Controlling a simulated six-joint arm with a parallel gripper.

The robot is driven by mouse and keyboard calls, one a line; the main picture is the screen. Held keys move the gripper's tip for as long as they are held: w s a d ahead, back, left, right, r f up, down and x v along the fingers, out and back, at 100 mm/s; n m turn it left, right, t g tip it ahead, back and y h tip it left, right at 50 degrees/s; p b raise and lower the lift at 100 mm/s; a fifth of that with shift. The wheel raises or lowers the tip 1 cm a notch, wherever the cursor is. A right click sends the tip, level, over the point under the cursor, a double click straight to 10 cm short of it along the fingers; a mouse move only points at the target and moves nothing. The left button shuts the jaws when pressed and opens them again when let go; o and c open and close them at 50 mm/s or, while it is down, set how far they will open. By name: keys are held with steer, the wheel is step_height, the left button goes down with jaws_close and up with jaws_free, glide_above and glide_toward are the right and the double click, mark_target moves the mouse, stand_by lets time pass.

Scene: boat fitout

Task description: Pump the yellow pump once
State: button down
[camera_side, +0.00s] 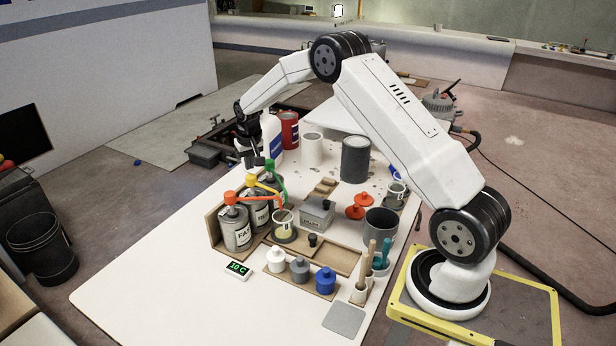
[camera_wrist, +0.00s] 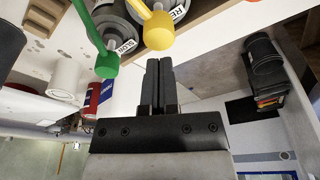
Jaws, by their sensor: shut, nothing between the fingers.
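The yellow pump (camera_side: 251,181) stands between the red-orange pump (camera_side: 231,197) and the green pump (camera_side: 270,167), each on a grey can in a wooden rack. In the wrist view the yellow pump's round head (camera_wrist: 158,30) is just beyond my fingertips, with the green pump (camera_wrist: 106,62) to its left. My gripper (camera_side: 257,161) is shut and empty, above and behind the pumps in the side view. In the wrist view my gripper's fingers (camera_wrist: 158,62) are together and point at the yellow head. I cannot tell whether they touch it.
An open tin (camera_side: 284,230) stands in front of the pumps' spouts. A grey box (camera_side: 317,214), white, grey and blue jars (camera_side: 299,270) and a dark grey cylinder (camera_side: 355,160) are nearby. A red can (camera_side: 289,130) stands behind. The table's front left (camera_side: 150,285) is clear.

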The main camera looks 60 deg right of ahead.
steer(key=shift+r, duration=1.4)
steer(key=shift+s+a+r, duration=0.15)
steer(key=shift+s+a, duration=0.1)
steer(key=shift+a, duration=0.25)
steer(key=s+a+n, duration=0.3)
steer(key=s+a, duration=0.6)
steer(key=s, duration=0.4)
steer(key=s+a+r+n+y, duration=0.1)
steer(key=s+a+n, duration=0.2)
steer(key=s+a, duration=0.7)
steer(key=s, duration=0.4)
steer(key=shift+a+r+t, duration=0.2)
steer(key=shift+r+t, duration=0.05)
steer(key=shift+t, duration=0.05)
